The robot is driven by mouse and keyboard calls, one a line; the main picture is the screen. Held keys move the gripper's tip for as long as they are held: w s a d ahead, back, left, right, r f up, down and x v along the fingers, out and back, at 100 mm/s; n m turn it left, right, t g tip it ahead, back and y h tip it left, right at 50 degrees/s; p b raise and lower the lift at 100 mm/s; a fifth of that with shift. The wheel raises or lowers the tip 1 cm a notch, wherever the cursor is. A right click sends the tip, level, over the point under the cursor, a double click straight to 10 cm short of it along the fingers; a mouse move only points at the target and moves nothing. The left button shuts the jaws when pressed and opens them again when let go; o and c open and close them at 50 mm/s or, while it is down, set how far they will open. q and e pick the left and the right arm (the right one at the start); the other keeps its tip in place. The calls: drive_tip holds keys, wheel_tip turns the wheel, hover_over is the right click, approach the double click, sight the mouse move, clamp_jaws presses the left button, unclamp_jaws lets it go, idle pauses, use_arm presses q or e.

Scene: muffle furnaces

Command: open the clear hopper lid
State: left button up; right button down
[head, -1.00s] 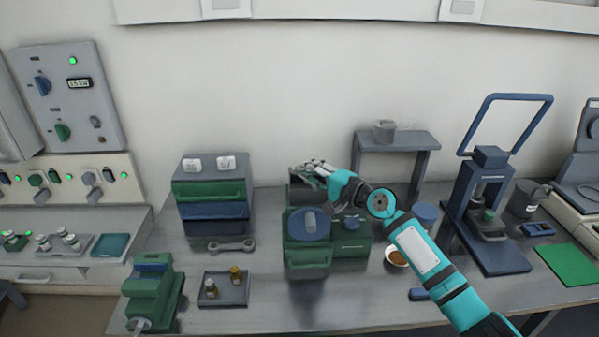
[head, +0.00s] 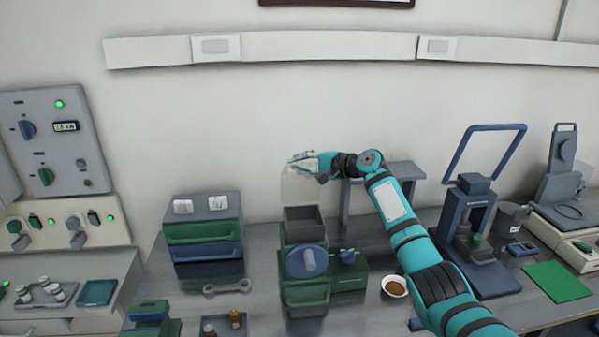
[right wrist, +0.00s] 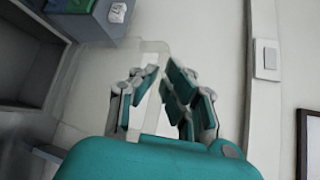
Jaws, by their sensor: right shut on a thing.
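The clear hopper lid (head: 297,186) stands roughly upright at the back of the dark square hopper (head: 303,220) on the green machine. The hopper's open top shows. My right gripper (head: 300,161) is shut on the top edge of the lid, above the hopper. In the right wrist view the pale clear lid (right wrist: 153,88) runs between the fingers of the right gripper (right wrist: 157,90). My left gripper is not in view.
A grey stand (head: 405,171) is behind my right arm. A bowl of brown material (head: 394,287) lies right of the machine. A green and blue drawer unit (head: 203,230) stands to the left, with a wrench (head: 227,287) in front.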

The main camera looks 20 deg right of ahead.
drive_tip(key=shift+w+d+r+m+g, duration=0.1)
drive_tip(key=shift+w+r+m+g, duration=0.1)
drive_tip(key=shift+w, duration=0.2)
drive_tip(key=shift+w+d+r+m+g, duration=0.1)
drive_tip(key=shift+w+r+g, duration=0.1)
drive_tip(key=shift+w, duration=0.15)
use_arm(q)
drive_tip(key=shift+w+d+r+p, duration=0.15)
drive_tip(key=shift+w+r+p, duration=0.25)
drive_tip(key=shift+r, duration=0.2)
use_arm(e)
drive_tip(key=shift+w+d+f+m+g, duration=0.15)
drive_tip(key=shift+w+m+g, duration=0.1)
drive_tip(key=shift+w, duration=0.25)
drive_tip(key=shift+w+d+m+g, duration=0.15)
drive_tip(key=shift+w+g, duration=0.1)
drive_tip(key=shift+w, duration=0.25)
drive_tip(key=c, duration=1.5)
unclamp_jaws()
drive_tip(key=shift+o, duration=0.7)
drive_tip(key=shift+s, duration=0.1)
drive_tip(key=v, duration=1.2)
drive_tip(key=shift+r, duration=0.25)
drive_tip(key=shift+a, duration=0.1)
